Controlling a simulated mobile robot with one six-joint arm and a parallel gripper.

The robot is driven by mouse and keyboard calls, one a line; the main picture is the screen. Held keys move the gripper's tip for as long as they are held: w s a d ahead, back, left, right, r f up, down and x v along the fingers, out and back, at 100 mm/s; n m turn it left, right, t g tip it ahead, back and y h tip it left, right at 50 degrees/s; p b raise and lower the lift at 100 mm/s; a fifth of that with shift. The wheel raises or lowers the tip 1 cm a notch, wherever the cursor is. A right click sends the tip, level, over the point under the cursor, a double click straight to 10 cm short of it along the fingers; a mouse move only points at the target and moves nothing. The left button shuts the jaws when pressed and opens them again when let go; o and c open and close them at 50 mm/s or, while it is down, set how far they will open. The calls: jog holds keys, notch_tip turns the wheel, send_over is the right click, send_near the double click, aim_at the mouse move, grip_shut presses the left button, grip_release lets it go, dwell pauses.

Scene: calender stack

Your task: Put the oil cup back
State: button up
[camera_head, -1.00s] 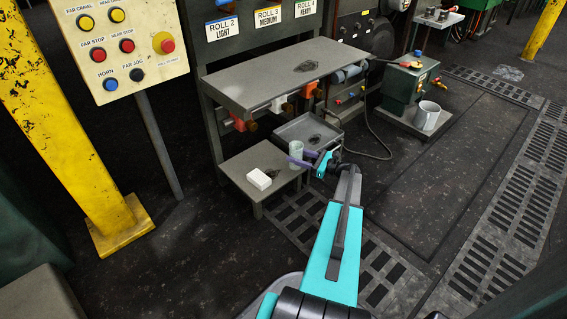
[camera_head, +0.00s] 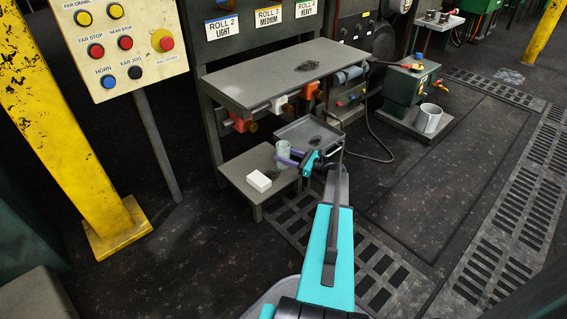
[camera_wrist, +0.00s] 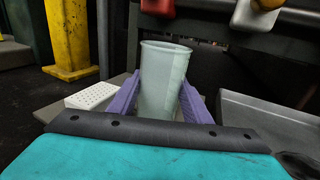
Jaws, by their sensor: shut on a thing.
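The oil cup is a pale grey-green cup (camera_head: 283,152), upright, at the low grey side shelf below the bench. In the wrist view the cup (camera_wrist: 163,80) stands between the two purple fingers, which touch it on both sides. My gripper (camera_head: 287,158) is shut on the cup, reaching in from the right. The cup's lower part is hidden behind my wrist in the wrist view, so I cannot tell if its base touches the low shelf (camera_head: 238,166).
A white block (camera_head: 258,181) lies on the low shelf, left of the cup. A grey tray (camera_head: 318,127) is to the right. The grey bench top (camera_head: 240,90) overhangs behind, with red and white parts under its edge. A grey bucket (camera_head: 428,118) stands farther right.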

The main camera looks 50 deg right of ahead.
jog(key=shift+f+b, duration=0.7)
jog(key=shift+f, duration=0.8)
jog(key=o, duration=1.4)
jog(key=shift+f, duration=0.1)
jog(key=shift+s+r, duration=0.15)
jog(key=shift+r, duration=0.05)
jog(key=shift+s+d+p, duration=0.2)
jog(key=shift+s+p, duration=0.1)
jog(key=shift+s, duration=0.05)
jog(key=p+v, duration=0.3)
jog(key=v, duration=0.8)
jog(key=shift+a+f+p, duration=0.1)
jog(key=shift+p, duration=0.3)
